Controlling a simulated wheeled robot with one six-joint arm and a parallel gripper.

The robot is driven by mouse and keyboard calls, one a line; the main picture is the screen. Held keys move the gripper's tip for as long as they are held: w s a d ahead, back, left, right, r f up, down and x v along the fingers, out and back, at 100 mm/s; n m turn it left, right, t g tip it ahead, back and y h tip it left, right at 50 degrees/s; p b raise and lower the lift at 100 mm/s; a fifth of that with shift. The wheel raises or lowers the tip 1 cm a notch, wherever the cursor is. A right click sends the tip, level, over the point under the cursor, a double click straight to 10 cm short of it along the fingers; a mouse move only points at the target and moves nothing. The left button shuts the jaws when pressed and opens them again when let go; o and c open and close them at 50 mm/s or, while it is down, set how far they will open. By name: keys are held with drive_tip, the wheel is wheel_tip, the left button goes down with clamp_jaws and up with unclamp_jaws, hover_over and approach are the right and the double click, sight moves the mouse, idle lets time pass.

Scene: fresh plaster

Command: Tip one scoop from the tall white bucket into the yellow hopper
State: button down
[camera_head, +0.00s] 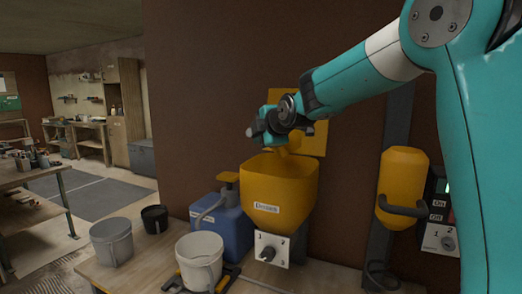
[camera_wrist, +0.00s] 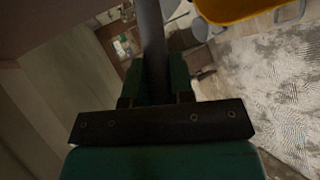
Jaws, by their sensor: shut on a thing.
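The yellow hopper (camera_head: 265,190), with a small label, stands open-topped at the middle of the bench. My gripper (camera_head: 268,128) is above its rim, toward the back. In the wrist view my gripper (camera_wrist: 157,82) is shut on a grey bar-like handle (camera_wrist: 152,38), which looks like the scoop's. The scoop's bowl and any load are not clear to me. A yellow curved edge (camera_wrist: 235,8), likely the hopper, shows at the top right of the wrist view. The white bucket (camera_head: 201,264) stands upright at the bench front, left of the hopper; its contents are hidden.
A grey bucket (camera_head: 112,244) and a small black bucket (camera_head: 154,220) stand left of the white one. A blue container (camera_head: 222,222) is beside the hopper. A dial box (camera_head: 270,250) is under it. A yellow cylinder (camera_head: 403,180) and switch panel (camera_head: 440,215) are at right.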

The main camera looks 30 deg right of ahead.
drive_tip(key=shift+r+m+t+y+b, duration=0.35)
drive_tip(key=shift+m+t+b, duration=0.55)
drive_tip(key=shift+b, duration=2.25)
drive_tip(key=shift+r+m+t+y+b, duration=0.35)
drive_tip(key=shift+t+b, duration=1.05)
drive_tip(key=shift+b, duration=1.75)
drive_tip(key=shift+r+m+t+b, duration=0.25)
drive_tip(key=shift+r+t+b, duration=0.15)
